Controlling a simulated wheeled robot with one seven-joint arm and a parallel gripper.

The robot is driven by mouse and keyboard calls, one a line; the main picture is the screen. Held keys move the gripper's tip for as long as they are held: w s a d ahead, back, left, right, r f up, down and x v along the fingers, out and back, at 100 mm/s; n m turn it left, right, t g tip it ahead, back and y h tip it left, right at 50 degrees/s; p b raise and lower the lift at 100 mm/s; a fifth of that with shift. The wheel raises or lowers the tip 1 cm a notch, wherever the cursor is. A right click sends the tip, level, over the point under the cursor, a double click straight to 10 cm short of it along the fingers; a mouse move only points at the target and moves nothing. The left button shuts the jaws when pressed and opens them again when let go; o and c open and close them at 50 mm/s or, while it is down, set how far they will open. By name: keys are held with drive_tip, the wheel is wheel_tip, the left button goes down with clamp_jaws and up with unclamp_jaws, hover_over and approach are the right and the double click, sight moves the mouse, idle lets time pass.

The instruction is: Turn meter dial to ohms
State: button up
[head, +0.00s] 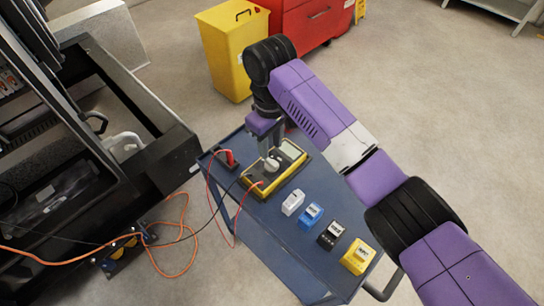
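The yellow and black multimeter (289,152) lies on the blue cart top, its grey display at the upper right end. Its pale round dial (271,165) shows near the middle of its face. My gripper (268,154) points down over the meter, with its fingers just above or at the dial. I cannot tell whether the fingers touch the dial or how far apart they are. The dial's markings and pointer are too small to read. Red and black leads run from the meter's lower left end.
The blue cart (262,225) also carries a white block (293,201), a blue block (311,215), a black block (331,235) and a yellow block (358,257) in a row. A red probe (229,157) stands at the cart's left corner. A dark genset frame is at left, a yellow bin (228,55) behind.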

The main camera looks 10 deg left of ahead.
sight(270, 161)
drive_tip(key=shift+f, duration=3.05)
clamp_jaws()
